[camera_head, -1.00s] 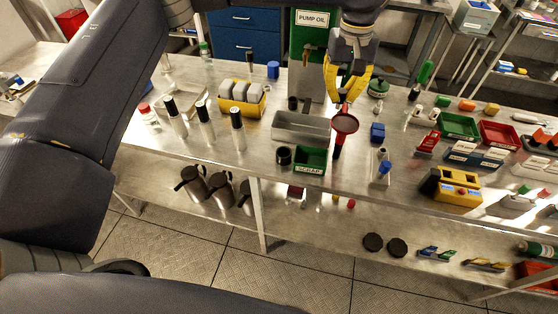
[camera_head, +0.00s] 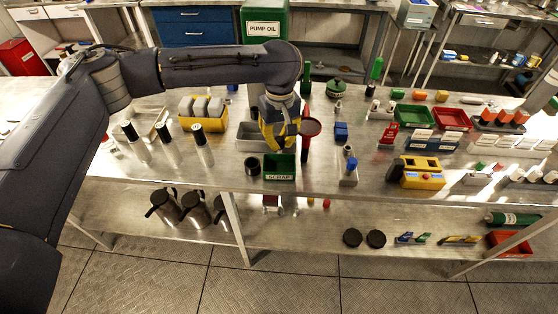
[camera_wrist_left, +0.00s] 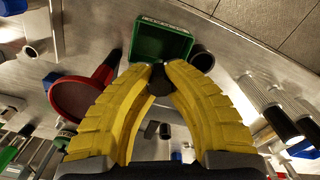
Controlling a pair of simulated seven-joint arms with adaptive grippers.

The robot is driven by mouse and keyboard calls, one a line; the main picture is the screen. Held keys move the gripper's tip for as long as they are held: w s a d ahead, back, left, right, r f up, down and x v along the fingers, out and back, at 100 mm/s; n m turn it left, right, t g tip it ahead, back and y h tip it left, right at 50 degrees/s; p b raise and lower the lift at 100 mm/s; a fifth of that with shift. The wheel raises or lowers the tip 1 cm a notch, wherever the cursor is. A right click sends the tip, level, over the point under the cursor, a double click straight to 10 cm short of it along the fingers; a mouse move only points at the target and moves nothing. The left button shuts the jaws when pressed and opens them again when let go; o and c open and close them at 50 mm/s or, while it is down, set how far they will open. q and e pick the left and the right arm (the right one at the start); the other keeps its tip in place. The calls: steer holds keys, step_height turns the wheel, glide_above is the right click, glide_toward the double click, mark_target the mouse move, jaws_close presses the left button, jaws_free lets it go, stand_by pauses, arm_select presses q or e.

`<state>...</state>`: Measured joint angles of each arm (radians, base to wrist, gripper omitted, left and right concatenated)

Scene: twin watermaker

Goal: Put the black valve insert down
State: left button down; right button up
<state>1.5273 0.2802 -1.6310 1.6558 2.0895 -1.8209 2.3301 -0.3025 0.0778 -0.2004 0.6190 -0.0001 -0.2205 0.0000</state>
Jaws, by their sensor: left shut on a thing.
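My left gripper (camera_head: 279,146) is shut on the black valve insert (camera_wrist_left: 159,80), which shows as a small dark piece between the yellow fingertips in the left wrist view. In the head view the fingers hide the insert. The gripper is over the bench, at the right end of the grey metal tray (camera_head: 247,144) and just behind the green SCRAP bin (camera_head: 280,177). That bin also shows ahead of the fingertips in the left wrist view (camera_wrist_left: 162,40). I cannot tell how high the insert is above the bench. My right gripper is not in view.
A red round-topped tool (camera_head: 311,127) stands close right of the gripper. A black cup (camera_head: 252,167) stands left of the SCRAP bin. Several dark-capped bottles (camera_head: 203,148) and a yellow rack (camera_head: 203,122) are further left. A yellow device (camera_head: 422,179) is at right.

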mark_target(279, 139)
arm_select(q)
steer(key=shift+f, duration=4.25)
steer(key=shift+f, duration=0.1)
steer(key=c, duration=1.7)
jaws_free()
steer(key=shift+c, duration=0.2)
step_height(279, 139, up, 12)
steer(key=shift+r, duration=0.1)
